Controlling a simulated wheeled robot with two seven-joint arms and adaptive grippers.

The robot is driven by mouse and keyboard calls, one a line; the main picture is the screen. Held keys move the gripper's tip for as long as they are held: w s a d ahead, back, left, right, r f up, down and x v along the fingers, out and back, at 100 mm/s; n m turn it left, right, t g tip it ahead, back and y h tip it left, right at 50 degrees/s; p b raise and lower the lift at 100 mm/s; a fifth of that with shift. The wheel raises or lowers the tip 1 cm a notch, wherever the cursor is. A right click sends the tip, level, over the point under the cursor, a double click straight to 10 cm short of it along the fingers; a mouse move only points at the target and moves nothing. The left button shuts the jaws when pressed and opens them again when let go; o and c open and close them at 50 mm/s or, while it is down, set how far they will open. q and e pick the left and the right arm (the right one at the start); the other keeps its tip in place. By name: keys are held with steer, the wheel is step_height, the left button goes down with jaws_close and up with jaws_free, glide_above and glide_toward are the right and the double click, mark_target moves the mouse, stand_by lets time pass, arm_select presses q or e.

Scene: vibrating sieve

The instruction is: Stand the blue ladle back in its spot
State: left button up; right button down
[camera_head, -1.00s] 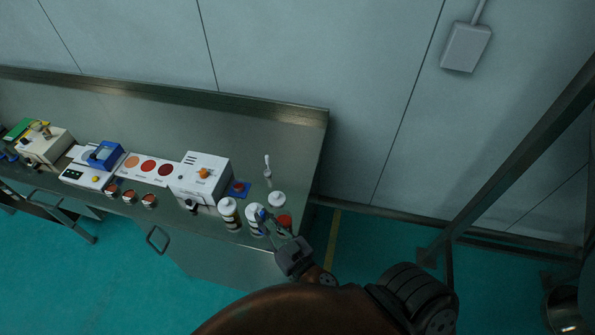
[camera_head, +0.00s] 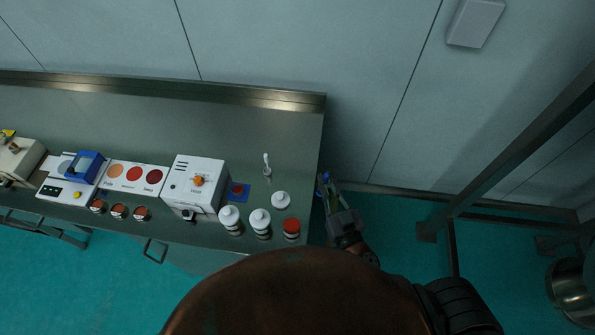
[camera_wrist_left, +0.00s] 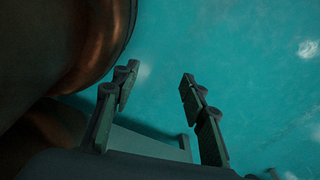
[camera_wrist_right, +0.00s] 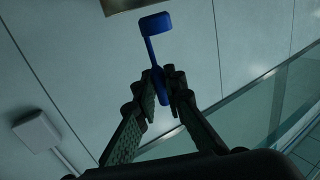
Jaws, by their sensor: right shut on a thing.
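The blue ladle shows best in the right wrist view (camera_wrist_right: 154,28), its head up and its handle between the fingers. It also shows small in the head view (camera_head: 324,183). My right gripper (camera_head: 335,203) is shut on its handle and holds it just past the counter's right edge. The fingertips close on the handle in the right wrist view (camera_wrist_right: 165,78). A small blue pad with a reddish mark (camera_head: 238,191) lies on the counter right of the white machine. My left gripper (camera_wrist_left: 160,85) is open and empty over the teal floor.
The steel counter (camera_head: 290,145) has a raised back edge. White-topped bottles (camera_head: 230,217) (camera_head: 261,221) and a red-topped jar (camera_head: 291,228) stand near its front right. A white spoon-like piece (camera_head: 267,165) stands upright behind them. The white machine (camera_head: 195,184) stands further left.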

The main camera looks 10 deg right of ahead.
steer(key=w+a+r+n+g+y+p, duration=0.2)
steer(key=a+r+n+g+y, duration=0.15)
steer(key=a+n+y, duration=0.5)
arm_select(q)
steer(key=shift+s+a+f+b, duration=0.35)
steer(key=shift+s+f+b, duration=0.3)
steer(key=shift+b, duration=1.15)
arm_select(e)
steer(key=shift+m+g+y, duration=0.45)
steer(key=shift+m+y, duration=0.2)
steer(key=shift+y, duration=0.3)
steer(key=shift+w+d+f, duration=0.2)
steer(key=shift+w+f, duration=1.95)
steer(key=shift+w+d+f, duration=0.25)
steer(key=shift+w+f, duration=1.95)
steer(key=shift+w+d+f, duration=0.2)
steer(key=shift+w+f, duration=1.95)
arm_select(q)
steer(key=shift+w+f, duration=0.1)
arm_select(e)
steer(key=shift+f, duration=0.2)
steer(key=c, duration=2)
jaws_free()
